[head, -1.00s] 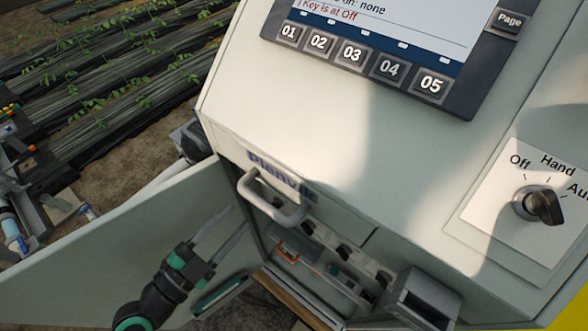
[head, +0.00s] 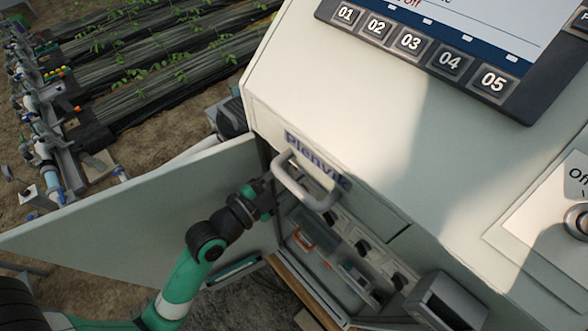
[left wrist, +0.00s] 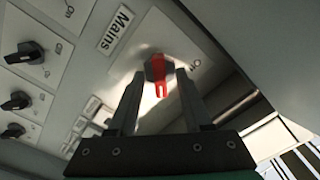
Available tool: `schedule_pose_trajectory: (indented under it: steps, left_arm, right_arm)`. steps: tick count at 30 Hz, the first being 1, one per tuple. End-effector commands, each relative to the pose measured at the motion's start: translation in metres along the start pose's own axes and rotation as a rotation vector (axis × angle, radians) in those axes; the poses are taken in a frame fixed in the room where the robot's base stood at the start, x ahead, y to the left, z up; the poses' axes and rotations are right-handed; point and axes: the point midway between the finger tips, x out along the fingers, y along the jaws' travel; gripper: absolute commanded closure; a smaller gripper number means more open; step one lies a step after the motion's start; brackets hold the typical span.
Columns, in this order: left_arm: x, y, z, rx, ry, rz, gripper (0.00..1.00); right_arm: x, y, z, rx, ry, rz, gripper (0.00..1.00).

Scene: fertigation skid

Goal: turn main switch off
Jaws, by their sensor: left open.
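The red main switch (left wrist: 160,68) shows in the left wrist view on a pale plate beside a "Mains" label (left wrist: 117,29). Its red lever points toward the gripper's base in that view. My left gripper (left wrist: 160,76) is open, with one finger on each side of the red lever. I cannot tell whether the fingers touch it. In the head view my left gripper (head: 264,188) reaches into the open cabinet below the console. Its fingertips and the red switch are hidden there. My right gripper is not in view.
The cabinet door (head: 150,205) stands open to the left. A grey handle (head: 303,190) sticks out just above my left gripper. Several black knobs (head: 362,245) line the cabinet inside, and a grey box (head: 445,302) stands at its right.

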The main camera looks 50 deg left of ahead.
Motion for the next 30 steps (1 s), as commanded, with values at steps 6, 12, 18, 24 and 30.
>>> schedule_pose_trajectory:
  steps: [6, 12, 18, 24, 30]
  left_arm:
    - [-0.0003, 0.0, 0.0, 0.0, 0.0, 0.0, 0.59]
    - [-0.0004, -0.0001, 0.0, 0.001, 0.0, 0.0, 0.95]
    - [-0.0005, -0.0002, 0.0, 0.001, 0.0, 0.0, 1.0]
    - [-0.0006, -0.0003, -0.0002, -0.006, 0.0, 0.0, 1.0]
    - [-0.0006, -0.0009, -0.0008, -0.056, 0.0, 0.0, 1.0]
  right_arm:
    - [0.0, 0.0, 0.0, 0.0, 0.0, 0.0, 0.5]
    - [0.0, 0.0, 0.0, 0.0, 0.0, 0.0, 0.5]
    - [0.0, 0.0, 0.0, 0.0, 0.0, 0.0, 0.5]
    - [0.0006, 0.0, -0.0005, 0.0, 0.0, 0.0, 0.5]
    - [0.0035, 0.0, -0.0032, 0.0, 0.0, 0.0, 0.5]
